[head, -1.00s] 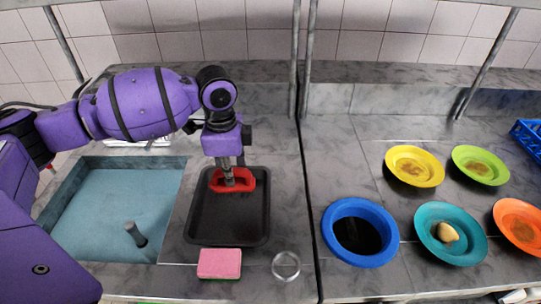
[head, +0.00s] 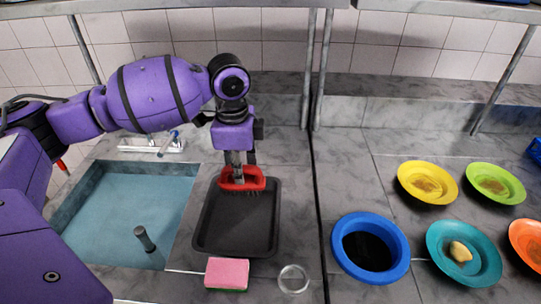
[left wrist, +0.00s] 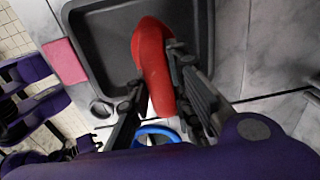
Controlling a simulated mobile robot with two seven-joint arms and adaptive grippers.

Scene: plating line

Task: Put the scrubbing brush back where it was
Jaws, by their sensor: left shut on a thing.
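The scrubbing brush has a red handle (head: 241,179) and dark bristles pointing down. My left gripper (head: 238,168) is shut on its handle and holds it over the far end of the black tray (head: 212,238). The bristles show below the handle; whether they touch the tray I cannot tell. In the left wrist view the red brush (left wrist: 152,62) lies between the two fingers of my left gripper (left wrist: 154,68), with the tray (left wrist: 100,62) behind it. My right gripper is not in view.
A water-filled sink (head: 105,215) lies left of the tray. A pink sponge (head: 227,273) and a clear glass (head: 293,279) stand in front. A blue ring-rimmed bin opening (head: 398,259) and several coloured plates, including a yellow one (head: 428,197), are to the right.

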